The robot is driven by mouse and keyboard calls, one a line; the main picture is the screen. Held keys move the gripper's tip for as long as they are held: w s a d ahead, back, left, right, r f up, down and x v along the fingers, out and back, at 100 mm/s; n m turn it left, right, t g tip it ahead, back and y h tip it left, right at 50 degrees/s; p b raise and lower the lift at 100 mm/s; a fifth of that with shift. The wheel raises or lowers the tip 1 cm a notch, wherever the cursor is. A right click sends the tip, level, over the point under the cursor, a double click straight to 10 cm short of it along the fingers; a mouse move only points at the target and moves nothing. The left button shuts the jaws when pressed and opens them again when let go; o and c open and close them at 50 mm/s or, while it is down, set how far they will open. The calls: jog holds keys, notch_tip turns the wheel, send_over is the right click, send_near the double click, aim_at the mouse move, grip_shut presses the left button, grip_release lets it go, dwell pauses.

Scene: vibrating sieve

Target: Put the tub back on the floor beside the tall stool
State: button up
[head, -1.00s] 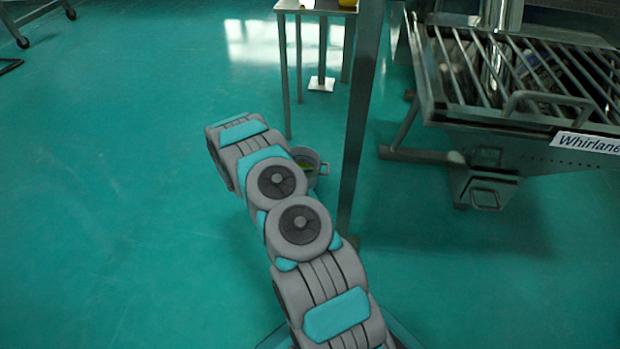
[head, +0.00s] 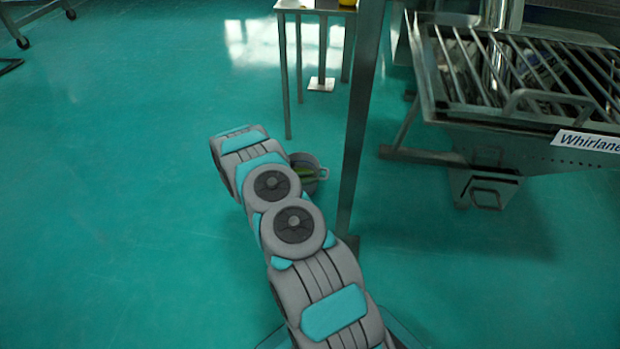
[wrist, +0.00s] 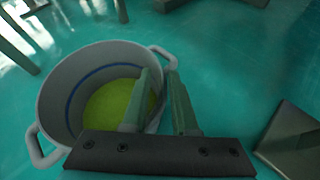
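The tub (head: 321,164) is a grey round pot with side handles and something yellow-green inside. It is partly hidden behind my arm in the head view. In the wrist view the tub (wrist: 58,92) fills the left side, with a blue line around its inner wall. The tall stool (head: 298,6), a metal top on thin legs, stands behind the tub at the top of the head view.
A metal post (head: 357,130) stands just right of the tub. A barred sieve machine (head: 500,125) stands further right. A small yellow item (head: 347,3) is at the stool top. The green floor (head: 120,180) to the left is clear.

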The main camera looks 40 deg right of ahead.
jog(key=shift+o, duration=0.8)
jog(key=shift+r, duration=0.15)
jog(key=v, duration=1.1)
jog(key=s+a+r+m+g+y, duration=0.25)
jog(key=s+r+m, duration=0.35)
jog(key=r, duration=0.6)
jog(key=s+a+r+m+g+y, duration=0.1)
jog(key=s+a+r+m, duration=0.25)
jog(key=s+r, duration=0.65)
jog(key=s+a+r+m+t+y, duration=0.1)
jog(key=s+a+r+m+y, duration=0.2)
jog(key=s+a+r, duration=0.3)
jog(key=s+a+r+m+t+y, duration=0.1)
jog(key=s+a+r+m+y, duration=0.2)
jog(key=s+a, duration=1.3)
notch_tip(320, 180, up, 3)
jog(key=y+p, duration=0.1)
jog(key=y, duration=0.2)
jog(key=shift+s, duration=0.3)
